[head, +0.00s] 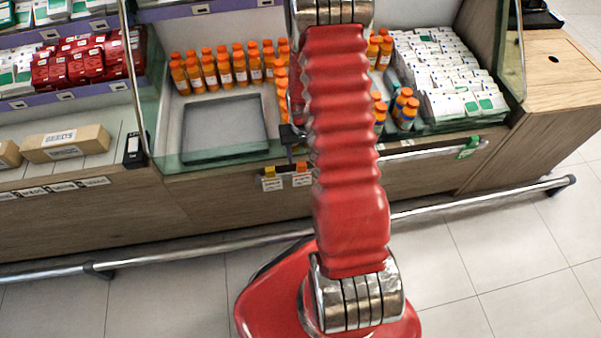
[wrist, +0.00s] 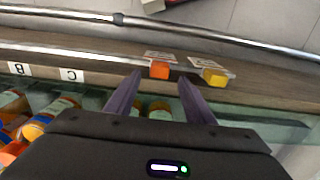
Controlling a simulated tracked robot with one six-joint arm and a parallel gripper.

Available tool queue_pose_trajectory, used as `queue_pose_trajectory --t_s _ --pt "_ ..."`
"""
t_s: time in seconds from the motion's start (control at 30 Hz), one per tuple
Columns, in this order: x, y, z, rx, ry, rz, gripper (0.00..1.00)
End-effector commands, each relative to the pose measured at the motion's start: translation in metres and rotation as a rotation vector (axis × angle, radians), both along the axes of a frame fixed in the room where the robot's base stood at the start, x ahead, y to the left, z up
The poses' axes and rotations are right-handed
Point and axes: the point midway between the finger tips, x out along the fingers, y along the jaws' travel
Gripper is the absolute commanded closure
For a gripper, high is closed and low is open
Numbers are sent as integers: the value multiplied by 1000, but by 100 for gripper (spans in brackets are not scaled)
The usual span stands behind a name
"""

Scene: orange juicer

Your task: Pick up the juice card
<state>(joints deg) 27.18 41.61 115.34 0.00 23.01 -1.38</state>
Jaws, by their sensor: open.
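Two small white cards with coloured clips hang at the counter's front. One has an orange clip and shows in the head view (head: 302,180) and the wrist view (wrist: 160,70). The other has a yellow clip and shows in the head view (head: 271,184) and the wrist view (wrist: 213,77). Their print is too small to tell which is the juice card. My gripper (wrist: 160,88) is open and empty. In the wrist view the orange-clipped card lies ahead, between the two fingertips; the yellow-clipped one is right of them. The red arm hides most of my gripper in the head view.
Orange bottles (head: 225,70) stand behind the glass beside an empty grey tray (head: 222,128). White packs (head: 450,75) are at the right. A metal rail (head: 190,254) runs low along the counter. A green clip (head: 468,148) sits right on the counter's front. The tiled floor in front is clear.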

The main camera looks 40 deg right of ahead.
Motion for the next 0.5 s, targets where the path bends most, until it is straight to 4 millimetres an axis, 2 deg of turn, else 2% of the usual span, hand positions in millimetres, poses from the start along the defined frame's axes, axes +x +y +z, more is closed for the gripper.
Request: queue_pose_trajectory --t_s 0.4,0.5 --pt "-4 1 -43 1 3 0 52" --pt "-3 1 -48 0 1 0 52"
